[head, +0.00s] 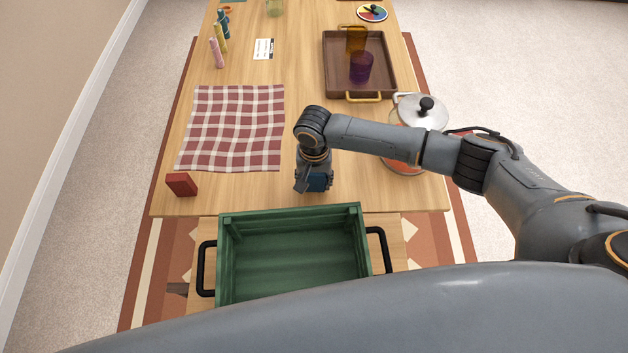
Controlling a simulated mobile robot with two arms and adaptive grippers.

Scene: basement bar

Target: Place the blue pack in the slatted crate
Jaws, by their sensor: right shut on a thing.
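The blue pack (319,181) is at the tip of my right gripper (314,183), near the table's front edge. The gripper points down and is shut on the pack, hiding much of it. I cannot tell whether the pack touches the table. The green slatted crate (292,219) stands in front of the table, below and nearer than the gripper. Its visible inside is empty, and black handles stick out at both sides. My own body hides its near part. My left gripper is not in view.
A red box (181,184) lies at the table's front left by a checked cloth (232,128). A lidded pot (420,112) stands partly behind my right arm. A brown tray (333,84) holds an amber cup (355,40) and a purple cup (361,67).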

